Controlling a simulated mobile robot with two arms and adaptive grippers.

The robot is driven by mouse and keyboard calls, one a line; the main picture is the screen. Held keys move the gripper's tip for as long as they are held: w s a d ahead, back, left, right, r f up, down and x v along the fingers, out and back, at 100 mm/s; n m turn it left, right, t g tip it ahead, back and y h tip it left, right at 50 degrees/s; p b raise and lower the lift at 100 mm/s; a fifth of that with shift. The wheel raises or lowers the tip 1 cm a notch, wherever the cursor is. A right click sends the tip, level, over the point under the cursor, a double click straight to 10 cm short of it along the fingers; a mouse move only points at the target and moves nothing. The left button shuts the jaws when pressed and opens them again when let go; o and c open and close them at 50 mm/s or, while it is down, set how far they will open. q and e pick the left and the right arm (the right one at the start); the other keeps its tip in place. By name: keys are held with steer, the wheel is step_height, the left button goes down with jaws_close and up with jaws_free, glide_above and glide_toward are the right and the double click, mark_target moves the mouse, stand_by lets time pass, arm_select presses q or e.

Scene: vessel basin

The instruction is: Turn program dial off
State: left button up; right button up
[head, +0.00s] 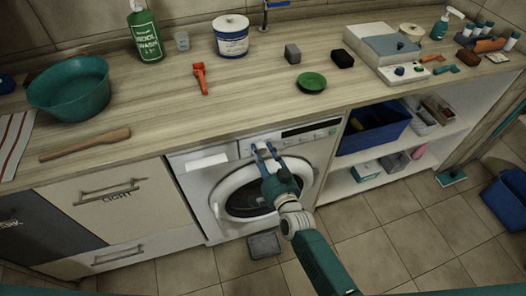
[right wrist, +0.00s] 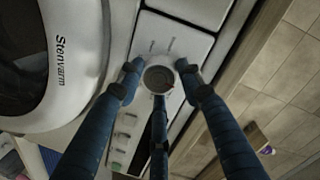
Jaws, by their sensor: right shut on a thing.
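The white washing machine (head: 202,185) stands under the counter in the head view, its control panel (head: 308,130) along the top front. My right gripper (head: 265,149) is at the left-middle of that panel. In the right wrist view, the round program dial (right wrist: 159,78) sits between the fingers of my right gripper (right wrist: 157,66). The fingers are closed against its sides, with a third finger below it. In the head view the fingers cover the dial. Its pointer setting cannot be read. My left gripper is not in view.
The round door (head: 222,193) is below the panel and looks shut. The panel's small buttons (right wrist: 122,138) lie beside the dial in the wrist view. The counter above holds a teal bowl (head: 72,88), a green bottle (head: 146,38) and a white tub (head: 231,40). Open shelves are at right.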

steer(key=shift+r+n, duration=0.1)
steer(key=shift+n, duration=0.8)
steer(key=o, duration=1.1)
steer(key=shift+o, duration=0.2)
steer(key=shift+s+d, duration=0.1)
steer(key=shift+s, duration=0.4)
steer(key=v, duration=1.1)
